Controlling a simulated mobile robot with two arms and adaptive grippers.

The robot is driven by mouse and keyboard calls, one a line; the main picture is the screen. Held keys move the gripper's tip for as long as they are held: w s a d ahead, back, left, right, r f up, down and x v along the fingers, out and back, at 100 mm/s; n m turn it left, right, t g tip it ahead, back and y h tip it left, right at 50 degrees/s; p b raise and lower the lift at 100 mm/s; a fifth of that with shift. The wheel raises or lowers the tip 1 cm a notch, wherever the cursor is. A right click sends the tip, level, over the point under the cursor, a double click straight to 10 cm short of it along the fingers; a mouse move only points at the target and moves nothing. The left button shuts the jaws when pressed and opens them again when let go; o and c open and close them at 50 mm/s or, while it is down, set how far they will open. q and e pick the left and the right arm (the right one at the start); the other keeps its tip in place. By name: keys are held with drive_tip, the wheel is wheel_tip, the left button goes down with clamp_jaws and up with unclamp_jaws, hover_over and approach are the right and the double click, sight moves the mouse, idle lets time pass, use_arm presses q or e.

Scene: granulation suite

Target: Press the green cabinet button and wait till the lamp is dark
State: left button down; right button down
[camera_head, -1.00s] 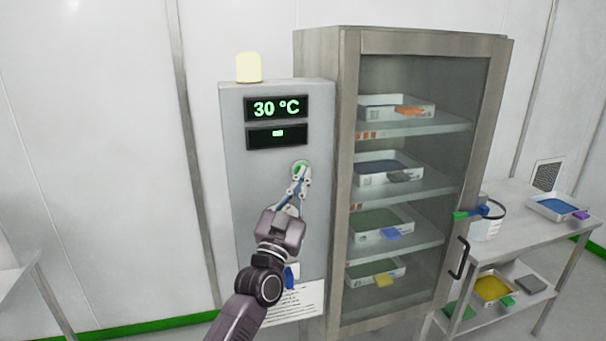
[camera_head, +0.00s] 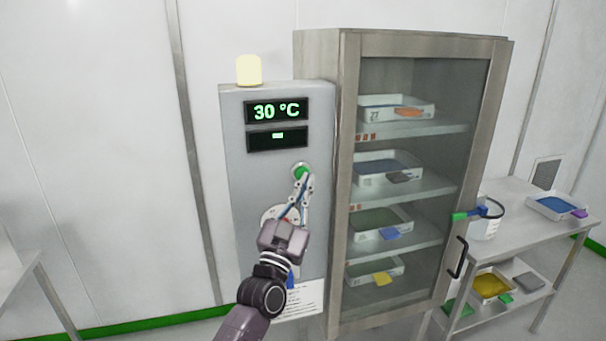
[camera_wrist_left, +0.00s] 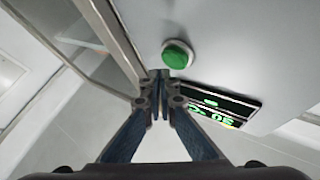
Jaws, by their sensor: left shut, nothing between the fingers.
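The green button (camera_head: 301,171) sits on the front of the grey control panel (camera_head: 262,201), below two dark displays (camera_head: 276,110). The upper display reads 30 °C and the lower one shows a short dash. The lamp (camera_head: 249,70) on top of the panel is pale yellow and looks lit. My left gripper (camera_head: 305,183) is shut and empty, its tips just below the button in the head view. In the left wrist view the green button (camera_wrist_left: 177,55) stands out whole beyond the closed fingertips (camera_wrist_left: 160,76), and a gap seems to show. My right gripper is not in view.
A glass-door cabinet (camera_head: 349,140) with several trays on shelves adjoins the panel on the right. A steel table (camera_head: 520,218) with a bucket (camera_head: 486,224) and trays stands farther right. Another table edge (camera_head: 20,268) shows at far left.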

use_arm(q)
drive_tip(key=s+p, duration=0.1)
drive_tip(key=s+d+p, duration=0.1)
drive_tip(key=s, duration=0.1)
drive_tip(key=s+p, duration=0.1)
drive_tip(key=shift+s+d+r, duration=0.1)
drive_tip(key=shift+s+d, duration=0.15)
drive_tip(key=shift+s, duration=0.05)
